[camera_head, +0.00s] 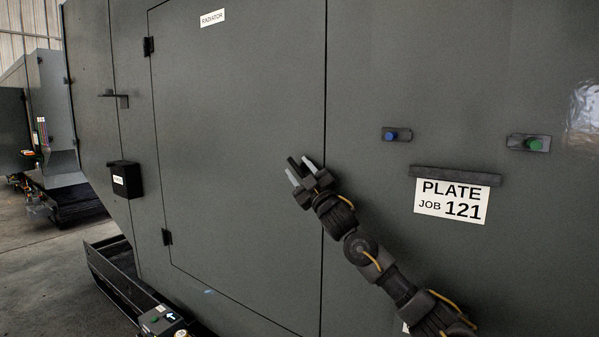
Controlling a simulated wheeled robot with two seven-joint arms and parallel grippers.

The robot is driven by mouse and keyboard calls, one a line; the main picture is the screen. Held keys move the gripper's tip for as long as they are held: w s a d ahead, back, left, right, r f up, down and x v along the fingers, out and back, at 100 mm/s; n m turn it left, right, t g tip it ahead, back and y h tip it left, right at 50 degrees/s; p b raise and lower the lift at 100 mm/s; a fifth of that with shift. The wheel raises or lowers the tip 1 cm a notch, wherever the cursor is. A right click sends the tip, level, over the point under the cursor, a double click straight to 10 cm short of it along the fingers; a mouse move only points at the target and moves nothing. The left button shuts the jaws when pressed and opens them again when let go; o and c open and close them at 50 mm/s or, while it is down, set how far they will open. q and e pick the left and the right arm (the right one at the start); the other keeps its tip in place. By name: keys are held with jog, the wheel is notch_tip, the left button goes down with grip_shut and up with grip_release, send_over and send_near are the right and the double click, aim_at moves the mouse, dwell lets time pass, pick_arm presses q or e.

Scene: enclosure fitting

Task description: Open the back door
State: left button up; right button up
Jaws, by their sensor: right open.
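A large grey door panel (235,120) with a small "RADIATOR" sign fills the middle of the head view. It looks shut, its edges flush with the grey enclosure wall. Dark hinges, an upper one (148,46) and a lower one (167,237), sit on its left edge. No sign on it reads "back door". My right gripper (300,170) is open and empty, in front of the panel near its right edge. I cannot tell whether it touches the surface. My left gripper is not in view.
A black box (126,180) and a bracket-like handle (115,98) project from the wall at left. At right are a blue knob (390,135), a green knob (535,144) and a "PLATE JOB 121" sign (452,200). Open floor (45,270) shows at lower left.

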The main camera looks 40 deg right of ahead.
pick_arm(q)
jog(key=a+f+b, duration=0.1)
jog(key=b, duration=0.1)
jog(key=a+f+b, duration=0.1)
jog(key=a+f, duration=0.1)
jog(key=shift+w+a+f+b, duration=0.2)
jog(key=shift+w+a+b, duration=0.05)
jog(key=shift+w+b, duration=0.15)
pick_arm(e)
jog(key=v, duration=1)
jog(key=shift+s, duration=0.25)
jog(key=shift+f, duration=0.15)
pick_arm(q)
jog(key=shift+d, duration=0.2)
